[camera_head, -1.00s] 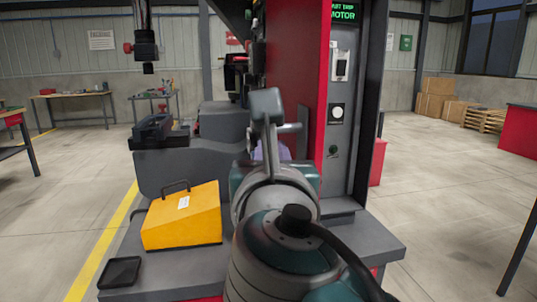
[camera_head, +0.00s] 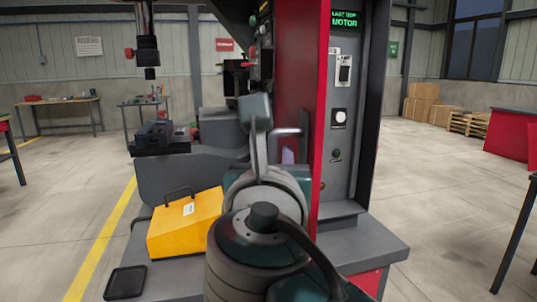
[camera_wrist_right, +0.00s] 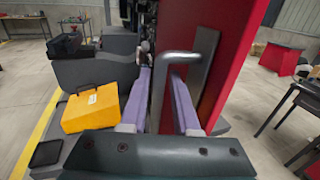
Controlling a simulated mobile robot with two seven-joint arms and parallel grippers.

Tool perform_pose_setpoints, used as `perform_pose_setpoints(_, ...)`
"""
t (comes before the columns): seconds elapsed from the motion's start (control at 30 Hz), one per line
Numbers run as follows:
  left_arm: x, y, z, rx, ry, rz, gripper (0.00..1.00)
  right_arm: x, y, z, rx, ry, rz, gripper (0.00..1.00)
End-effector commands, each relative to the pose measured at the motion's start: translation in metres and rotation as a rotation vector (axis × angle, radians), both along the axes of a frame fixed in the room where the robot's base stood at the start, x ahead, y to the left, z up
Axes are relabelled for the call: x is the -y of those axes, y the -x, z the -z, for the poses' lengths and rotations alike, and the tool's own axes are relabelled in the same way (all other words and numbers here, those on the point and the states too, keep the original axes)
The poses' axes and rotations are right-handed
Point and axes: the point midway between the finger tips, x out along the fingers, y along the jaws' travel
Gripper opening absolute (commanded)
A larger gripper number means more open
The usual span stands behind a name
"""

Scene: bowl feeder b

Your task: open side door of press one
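The press (camera_head: 340,190) stands in the middle of the head view. Its side door (camera_head: 299,70) is a red panel, seen at a steep angle, with a grey bar handle (camera_head: 287,131). The door (camera_wrist_right: 232,50) and handle (camera_wrist_right: 160,88) show larger in the right wrist view. My right gripper (camera_head: 287,154) is at the handle, mostly hidden behind my own arm in the head view. In the right wrist view, its purple fingers (camera_wrist_right: 161,78) stand apart on both sides of the handle's upright bar, with a visible gap. I cannot tell whether the door is ajar. My left gripper is not in view.
A yellow box (camera_head: 184,222) and a small black tray (camera_head: 125,283) sit on the grey base left of my right arm. A control panel (camera_head: 339,120) is right of the door. Open floor lies on both sides; a red cabinet (camera_head: 508,135) stands far right.

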Motion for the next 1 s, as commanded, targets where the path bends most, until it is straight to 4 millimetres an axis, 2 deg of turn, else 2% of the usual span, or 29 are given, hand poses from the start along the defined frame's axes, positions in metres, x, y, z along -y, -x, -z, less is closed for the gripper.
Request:
perform_pose_setpoints(0.27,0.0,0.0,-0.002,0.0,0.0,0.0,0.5,-0.001,0.005,-0.001,0.002,0.0,-0.003,0.29)
perform_pose_setpoints(0.37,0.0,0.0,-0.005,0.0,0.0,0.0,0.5,-0.002,0.017,-0.001,0.001,0.0,-0.003,0.29)
perform_pose_setpoints(0.7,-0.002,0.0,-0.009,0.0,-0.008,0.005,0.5,-0.006,0.082,0.0,-0.001,-0.001,-0.002,0.29)
perform_pose_setpoints(0.83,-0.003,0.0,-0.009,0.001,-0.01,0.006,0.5,-0.007,0.095,0.0,0.0,0.0,-0.002,0.29)
perform_pose_setpoints(1.0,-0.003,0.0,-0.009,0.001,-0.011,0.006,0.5,-0.007,0.099,-0.001,0.002,0.0,-0.001,0.29)
